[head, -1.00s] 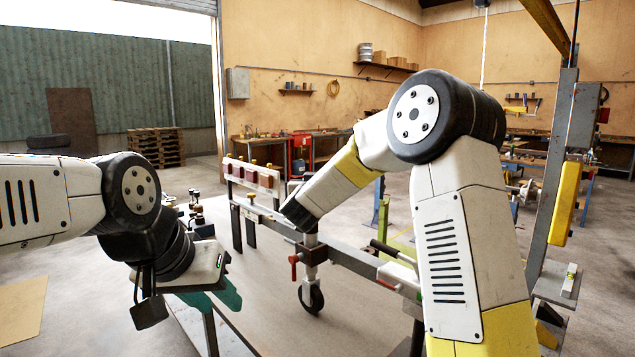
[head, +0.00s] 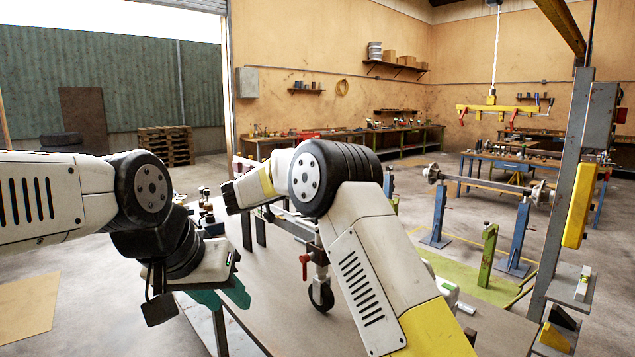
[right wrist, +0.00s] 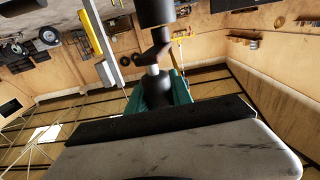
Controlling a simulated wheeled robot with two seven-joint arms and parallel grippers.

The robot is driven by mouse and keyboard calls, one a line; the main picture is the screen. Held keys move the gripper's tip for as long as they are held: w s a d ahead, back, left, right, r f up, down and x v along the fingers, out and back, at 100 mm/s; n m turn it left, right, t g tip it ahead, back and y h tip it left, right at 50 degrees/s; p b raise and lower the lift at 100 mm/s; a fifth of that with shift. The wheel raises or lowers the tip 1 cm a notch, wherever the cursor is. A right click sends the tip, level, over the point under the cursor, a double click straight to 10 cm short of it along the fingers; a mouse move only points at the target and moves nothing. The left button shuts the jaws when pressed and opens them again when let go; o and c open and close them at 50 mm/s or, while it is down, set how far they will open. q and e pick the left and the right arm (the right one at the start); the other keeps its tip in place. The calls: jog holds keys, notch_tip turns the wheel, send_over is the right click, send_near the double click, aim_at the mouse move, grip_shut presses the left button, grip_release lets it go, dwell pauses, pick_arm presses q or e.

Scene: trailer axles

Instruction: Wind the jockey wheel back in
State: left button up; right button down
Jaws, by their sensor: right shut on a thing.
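The jockey wheel (head: 320,296) hangs below the trailer frame on its upright stem (head: 320,268), with a red clamp handle (head: 304,266) beside it. My right arm hides its top in the head view. In the right wrist view, my right gripper (right wrist: 160,92) has green fingers shut around the dark crank knob (right wrist: 156,84). The crank arm (right wrist: 153,56) and the dark end of the tube (right wrist: 156,12) lie beyond the knob. My left gripper (head: 222,297) is at the lower left of the head view, its green fingers apart and empty, clear of the jockey wheel.
The trailer frame (head: 290,226) runs behind my right arm, above a grey surface. An axle (head: 490,182) rests on blue stands at the right. A steel post with a yellow part (head: 580,205) stands at the near right. Open floor lies at the left.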

jog(key=shift+r+m+h, duration=0.3)
jog(key=shift+r, duration=0.25)
jog(key=c, duration=1.3)
grip_release()
jog(key=shift+o, duration=0.8)
jog(key=shift+f, duration=0.2)
jog(key=shift+f, duration=0.1)
jog(key=shift+a, duration=0.2)
jog(key=v, duration=0.7)
jog(key=shift+s, duration=0.15)
jog(key=shift+a, duration=0.15)
